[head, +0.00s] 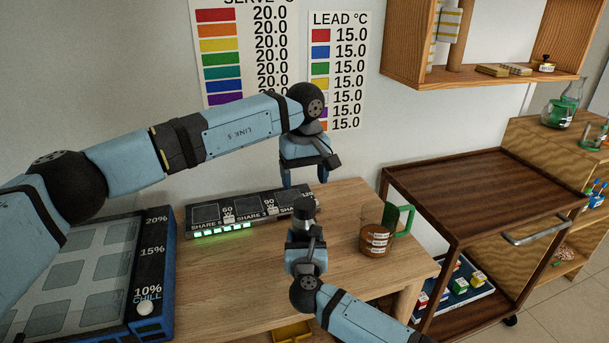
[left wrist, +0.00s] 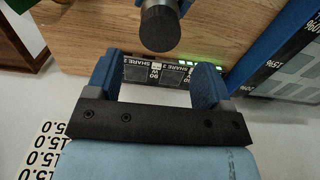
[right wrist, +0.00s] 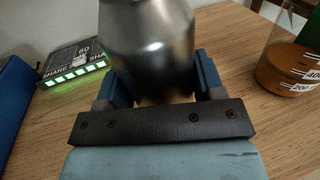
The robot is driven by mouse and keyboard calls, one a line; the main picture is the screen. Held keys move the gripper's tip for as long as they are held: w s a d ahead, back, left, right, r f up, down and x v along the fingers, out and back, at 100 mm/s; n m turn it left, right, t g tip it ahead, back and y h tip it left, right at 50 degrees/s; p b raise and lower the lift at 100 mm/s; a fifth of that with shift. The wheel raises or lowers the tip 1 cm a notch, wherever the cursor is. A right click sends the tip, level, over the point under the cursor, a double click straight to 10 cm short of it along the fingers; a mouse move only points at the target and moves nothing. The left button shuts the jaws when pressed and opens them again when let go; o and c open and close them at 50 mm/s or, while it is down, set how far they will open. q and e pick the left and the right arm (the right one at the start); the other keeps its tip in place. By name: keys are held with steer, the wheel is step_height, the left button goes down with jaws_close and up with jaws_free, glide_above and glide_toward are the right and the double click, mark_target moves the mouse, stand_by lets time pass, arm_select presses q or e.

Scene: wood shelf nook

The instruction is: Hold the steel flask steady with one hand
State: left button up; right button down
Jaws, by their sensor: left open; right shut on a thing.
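My left gripper (head: 304,184) is open and empty, above and behind the flask, pointing down. In the left wrist view the dark round cap (left wrist: 159,28) shows beyond the open fingers (left wrist: 155,88), apart from them.
A panel with lit green blocks (head: 240,213) lies behind left. A blue-framed chill board (head: 165,280) is at left. A dark wooden cart (head: 470,185) stands at right.

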mark_target(305, 203)
arm_select(q)
step_height(305, 203, down, 8)
steer(key=shift+r, duration=0.1)
stand_by(0.4)
